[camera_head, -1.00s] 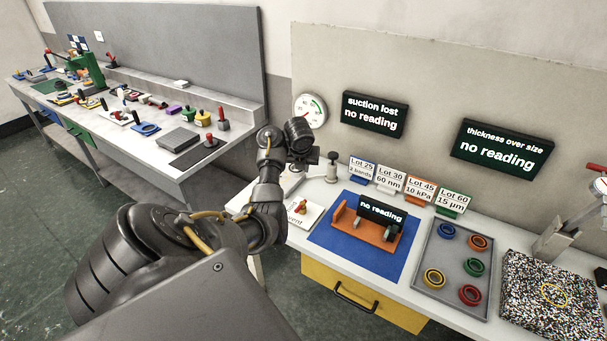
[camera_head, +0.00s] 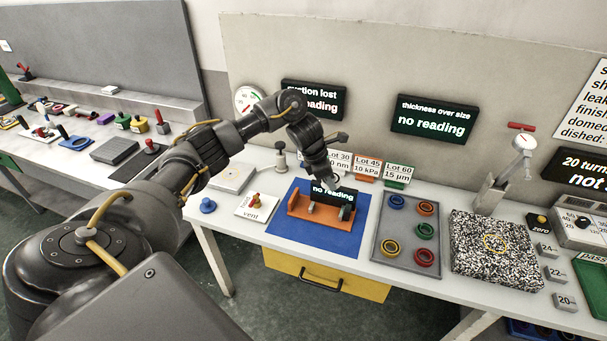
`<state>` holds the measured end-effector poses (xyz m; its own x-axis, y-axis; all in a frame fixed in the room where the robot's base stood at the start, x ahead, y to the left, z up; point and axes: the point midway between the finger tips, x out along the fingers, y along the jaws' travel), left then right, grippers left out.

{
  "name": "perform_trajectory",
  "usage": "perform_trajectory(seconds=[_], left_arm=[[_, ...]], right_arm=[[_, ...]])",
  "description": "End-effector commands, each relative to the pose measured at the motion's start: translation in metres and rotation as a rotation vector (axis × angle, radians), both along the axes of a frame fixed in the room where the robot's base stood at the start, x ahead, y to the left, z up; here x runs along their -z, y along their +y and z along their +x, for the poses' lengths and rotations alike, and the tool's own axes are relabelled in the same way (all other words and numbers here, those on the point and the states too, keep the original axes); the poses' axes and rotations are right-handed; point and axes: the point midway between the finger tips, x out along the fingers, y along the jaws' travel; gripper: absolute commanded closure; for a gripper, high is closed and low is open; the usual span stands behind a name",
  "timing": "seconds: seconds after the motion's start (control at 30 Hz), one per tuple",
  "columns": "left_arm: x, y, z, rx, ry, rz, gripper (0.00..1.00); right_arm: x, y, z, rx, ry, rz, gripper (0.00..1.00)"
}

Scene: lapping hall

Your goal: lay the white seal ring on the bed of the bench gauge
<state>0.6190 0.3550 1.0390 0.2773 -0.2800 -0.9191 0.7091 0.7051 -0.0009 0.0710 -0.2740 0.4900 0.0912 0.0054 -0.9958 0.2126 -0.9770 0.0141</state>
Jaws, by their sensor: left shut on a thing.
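The orange bench gauge (camera_head: 300,207) with its black "no reading" display stands on a blue mat (camera_head: 285,236). My left gripper (camera_head: 331,178) points down just above and behind the display, over the gauge. It is shut on a small pale thing, mostly hidden by the fingers and the display; it looks like the white seal ring, but its shape is not clear. I cannot tell whether it touches the gauge. No other white seal ring is clearly seen. My right gripper is out of view.
A grey tray (camera_head: 408,244) of coloured rings lies right of the mat, then a speckled plate (camera_head: 492,248) and a dial gauge on a stand (camera_head: 492,194). A vent card (camera_head: 258,208) and blue knob (camera_head: 207,205) lie left. Lot signs (camera_head: 367,169) stand behind.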

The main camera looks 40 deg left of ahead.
Motion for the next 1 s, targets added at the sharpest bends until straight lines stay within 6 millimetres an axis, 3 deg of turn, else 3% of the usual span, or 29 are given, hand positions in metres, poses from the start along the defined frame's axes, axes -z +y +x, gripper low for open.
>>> perform_trajectory(seconds=[0.1,0.3,0.5,0.63,0.77,1.0], left_arm=[[-0.034,-0.033,-0.019,0.212,-0.005,0.007,1.00],[-0.072,-0.091,-0.045,0.526,0.012,0.007,1.00],[-0.092,-0.149,-0.062,0.808,0.016,0.012,1.00],[-0.098,-0.178,-0.082,0.993,0.016,0.012,1.00],[-0.095,-0.190,-0.111,1.191,0.018,0.012,1.00],[-0.075,-0.151,-0.156,1.418,0.017,0.018,1.00]], right_arm=[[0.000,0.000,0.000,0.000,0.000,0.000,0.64],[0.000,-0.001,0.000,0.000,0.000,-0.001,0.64],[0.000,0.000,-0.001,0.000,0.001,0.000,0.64],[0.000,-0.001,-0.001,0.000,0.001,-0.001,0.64],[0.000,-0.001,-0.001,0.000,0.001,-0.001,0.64],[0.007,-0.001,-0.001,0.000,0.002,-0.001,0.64]])
